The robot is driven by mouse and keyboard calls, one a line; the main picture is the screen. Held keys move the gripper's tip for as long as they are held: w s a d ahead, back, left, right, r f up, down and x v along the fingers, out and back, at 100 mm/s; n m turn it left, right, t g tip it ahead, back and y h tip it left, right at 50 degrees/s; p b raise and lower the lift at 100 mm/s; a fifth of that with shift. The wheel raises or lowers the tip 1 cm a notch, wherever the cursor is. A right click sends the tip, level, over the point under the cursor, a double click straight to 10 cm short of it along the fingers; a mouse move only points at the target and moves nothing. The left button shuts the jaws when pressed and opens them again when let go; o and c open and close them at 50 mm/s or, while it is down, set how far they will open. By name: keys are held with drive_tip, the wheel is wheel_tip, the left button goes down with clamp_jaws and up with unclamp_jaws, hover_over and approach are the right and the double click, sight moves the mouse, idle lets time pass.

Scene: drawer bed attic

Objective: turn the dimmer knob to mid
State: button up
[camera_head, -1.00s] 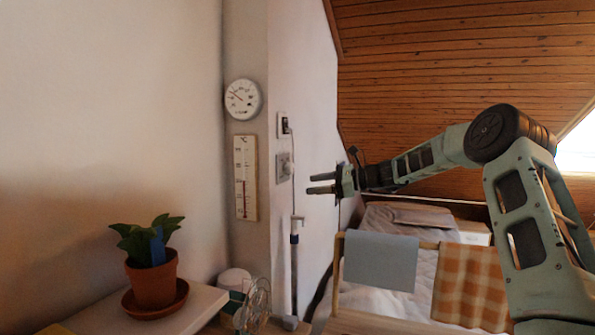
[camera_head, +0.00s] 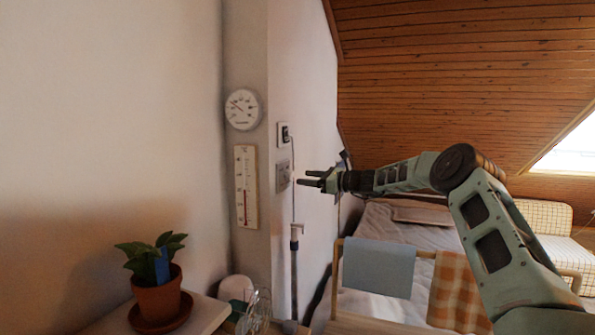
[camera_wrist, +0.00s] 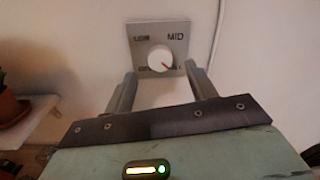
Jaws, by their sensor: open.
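The dimmer plate (camera_head: 283,176) is a grey square on the white wall, seen edge-on in the head view. In the wrist view the dimmer plate (camera_wrist: 137,34) faces me, with a round white dimmer knob (camera_wrist: 159,56) on it. The knob's red mark points to the lower right. MID is printed at the upper right and what looks like LOW at the upper left; the lower labels are partly hidden or too blurred. My gripper (camera_head: 306,178) is open just in front of the plate. In the wrist view my gripper (camera_wrist: 160,78) has its fingertips apart, below and either side of the knob.
A small wall fitting with a cord (camera_head: 283,134) is above the plate. A grey pole (camera_head: 294,260) stands below it. A thermometer (camera_head: 246,187) and a round dial (camera_head: 243,109) hang left. A potted plant (camera_head: 157,297), a drying rack with cloths (camera_head: 379,266) and a bed are lower.

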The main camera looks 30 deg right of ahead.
sight(293, 177)
drive_tip(key=shift+p+x, duration=0.75)
drive_tip(key=shift+x, duration=1.45)
drive_tip(key=shift+c, duration=0.4)
drive_tip(key=c, duration=0.9)
drive_tip(key=shift+f+b, duration=0.15)
drive_tip(key=shift+b, duration=0.4)
